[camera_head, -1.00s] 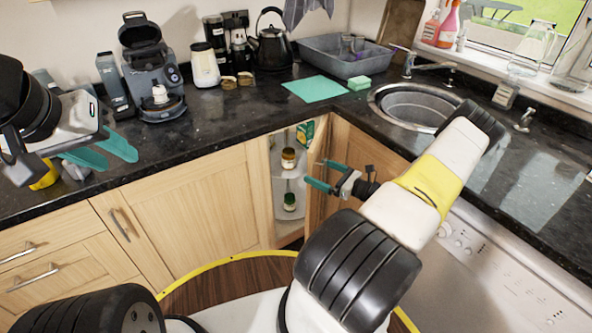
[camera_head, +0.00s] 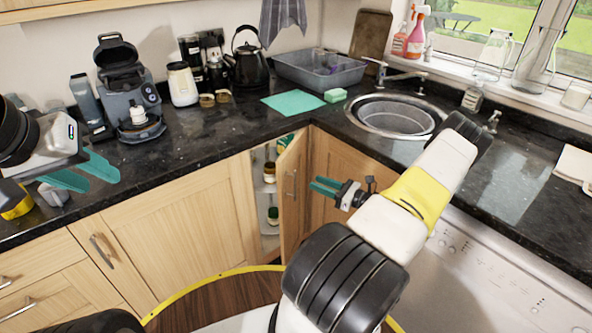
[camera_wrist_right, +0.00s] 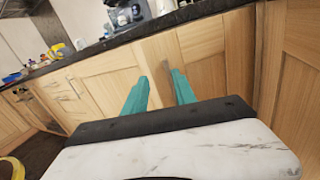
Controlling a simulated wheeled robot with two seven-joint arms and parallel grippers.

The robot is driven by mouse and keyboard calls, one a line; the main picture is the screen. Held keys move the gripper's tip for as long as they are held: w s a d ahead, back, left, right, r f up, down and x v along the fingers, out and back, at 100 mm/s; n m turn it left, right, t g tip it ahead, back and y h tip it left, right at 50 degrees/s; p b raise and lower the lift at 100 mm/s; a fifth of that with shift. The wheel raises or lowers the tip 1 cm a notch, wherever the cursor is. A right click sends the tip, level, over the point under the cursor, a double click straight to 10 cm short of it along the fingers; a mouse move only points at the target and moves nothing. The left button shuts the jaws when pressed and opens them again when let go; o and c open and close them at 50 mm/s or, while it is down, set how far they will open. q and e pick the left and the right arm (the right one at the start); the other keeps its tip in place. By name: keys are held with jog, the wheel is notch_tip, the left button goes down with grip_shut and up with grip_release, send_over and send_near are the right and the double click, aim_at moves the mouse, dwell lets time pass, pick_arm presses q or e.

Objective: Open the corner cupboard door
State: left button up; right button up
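The corner cupboard door (camera_head: 297,205) is light wood and stands partly open, with its metal handle (camera_head: 290,185) on the face towards the right. The opening left of it shows shelves with a few jars (camera_head: 272,216). My right gripper (camera_head: 312,186) is right of the door in the head view, by its handled face, with teal fingers pointing left. The fingers are apart and empty in the right wrist view (camera_wrist_right: 158,78). I cannot tell whether they touch the door. My left gripper (camera_head: 95,180) is open and empty above the left counter.
The dark granite counter (camera_head: 225,130) runs along both walls above the door. It holds a coffee machine (camera_head: 130,90), kettle (camera_head: 246,65), grey tub (camera_head: 320,70) and round sink (camera_head: 395,115). A closed cupboard (camera_head: 170,225) stands left of the opening. A silver appliance (camera_head: 480,270) is at right.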

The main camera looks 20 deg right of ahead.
jog(key=d, duration=0.1)
jog(key=s+d, duration=0.1)
jog(key=d, duration=0.2)
jog(key=shift+s, duration=0.3)
jog(key=shift+c, duration=0.2)
